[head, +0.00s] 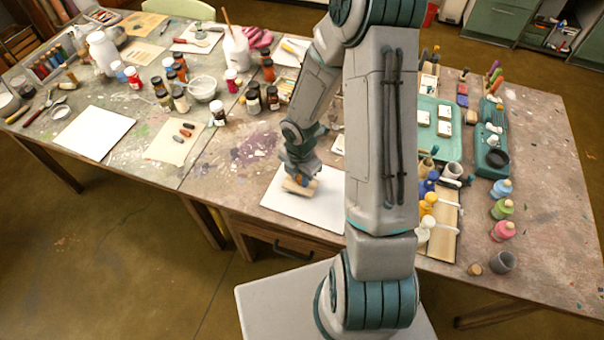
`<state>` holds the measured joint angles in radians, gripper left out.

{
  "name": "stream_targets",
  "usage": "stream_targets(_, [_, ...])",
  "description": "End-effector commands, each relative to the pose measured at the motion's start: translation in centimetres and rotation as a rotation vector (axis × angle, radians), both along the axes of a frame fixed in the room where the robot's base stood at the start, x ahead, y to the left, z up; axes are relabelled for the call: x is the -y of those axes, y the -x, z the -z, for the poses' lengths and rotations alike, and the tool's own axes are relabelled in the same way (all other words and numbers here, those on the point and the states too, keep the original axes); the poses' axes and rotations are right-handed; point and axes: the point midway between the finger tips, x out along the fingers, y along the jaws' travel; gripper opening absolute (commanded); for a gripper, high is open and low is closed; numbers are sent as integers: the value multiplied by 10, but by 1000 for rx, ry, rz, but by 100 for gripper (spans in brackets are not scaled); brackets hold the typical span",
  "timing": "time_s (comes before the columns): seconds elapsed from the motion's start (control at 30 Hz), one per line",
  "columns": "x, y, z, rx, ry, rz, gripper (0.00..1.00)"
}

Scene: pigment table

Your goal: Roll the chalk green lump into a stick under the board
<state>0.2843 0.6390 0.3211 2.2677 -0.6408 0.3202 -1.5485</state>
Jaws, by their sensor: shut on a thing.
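My gripper (302,178) points down over a white sheet (318,212) at the table's near edge. It is shut on a small tan wooden board (289,186), whose flat face is down at the sheet. I cannot tell whether the board touches the sheet or is slightly above it. The chalk green lump is not visible; the board or my arm may hide it.
My arm covers the middle of the table. Bottles and jars (273,98) stand behind to the left. A green tray (437,112) and colored bottles (502,209) stand to the right. Dark sticks lie on a cream sheet (163,147) at left.

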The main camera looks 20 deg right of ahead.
Motion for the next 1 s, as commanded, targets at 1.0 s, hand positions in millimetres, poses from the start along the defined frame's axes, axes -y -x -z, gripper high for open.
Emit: stream_targets(1.0, [-23, 28, 2, 0, 0, -1, 11])
